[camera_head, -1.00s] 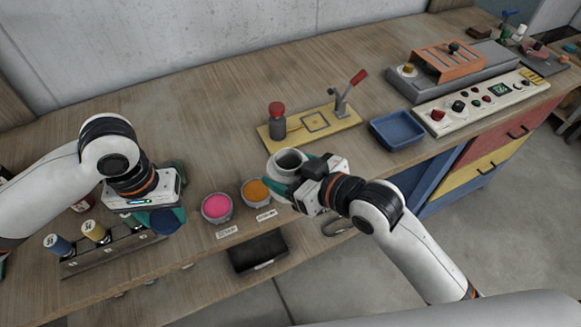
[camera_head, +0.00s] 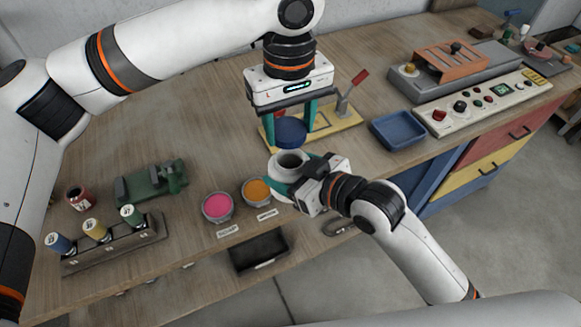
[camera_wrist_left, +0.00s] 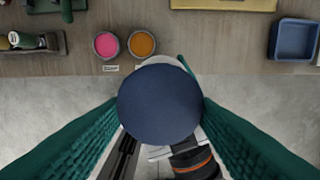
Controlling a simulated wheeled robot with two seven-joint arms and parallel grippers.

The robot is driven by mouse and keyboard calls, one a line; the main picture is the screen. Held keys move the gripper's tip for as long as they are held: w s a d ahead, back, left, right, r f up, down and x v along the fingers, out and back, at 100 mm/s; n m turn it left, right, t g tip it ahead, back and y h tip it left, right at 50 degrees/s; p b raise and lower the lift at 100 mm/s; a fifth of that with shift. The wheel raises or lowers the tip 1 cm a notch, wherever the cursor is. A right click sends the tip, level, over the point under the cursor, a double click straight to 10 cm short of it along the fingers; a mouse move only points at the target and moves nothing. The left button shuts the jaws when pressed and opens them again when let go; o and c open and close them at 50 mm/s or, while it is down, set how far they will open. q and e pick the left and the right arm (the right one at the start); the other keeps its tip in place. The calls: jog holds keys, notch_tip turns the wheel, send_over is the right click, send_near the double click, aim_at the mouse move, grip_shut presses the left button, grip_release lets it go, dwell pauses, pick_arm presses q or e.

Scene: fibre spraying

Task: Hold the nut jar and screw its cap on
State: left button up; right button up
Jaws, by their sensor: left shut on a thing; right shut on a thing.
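The nut jar (camera_head: 287,166) is a white, open-topped jar near the front edge of the bench. My right gripper (camera_head: 283,180) is shut on it from the right and front. The cap (camera_head: 291,132) is a dark blue disc. My left gripper (camera_head: 290,118) is shut on the cap and points down, holding it just above the jar mouth with a gap between. In the left wrist view the cap (camera_wrist_left: 159,104) sits between the green fingers and hides most of the jar, whose pale rim (camera_wrist_left: 162,61) peeks out behind it.
Pots of pink (camera_head: 217,207) and orange (camera_head: 256,191) stand left of the jar. A yellow-based press (camera_head: 345,120) is behind it, partly hidden by my left gripper. A blue tray (camera_head: 397,130) lies to the right. A bottle rack (camera_head: 115,240) and green vise (camera_head: 150,182) are at left.

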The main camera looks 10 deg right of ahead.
aim_at(290, 152)
dwell(0.4)
pick_arm(q)
jog(key=shift+f, duration=1.95)
jog(key=shift+f, duration=0.9)
jog(key=shift+f, duration=0.45)
jog(key=shift+f, duration=0.1)
pick_arm(e)
jog(key=c, duration=0.5)
pick_arm(q)
jog(key=m, duration=0.3)
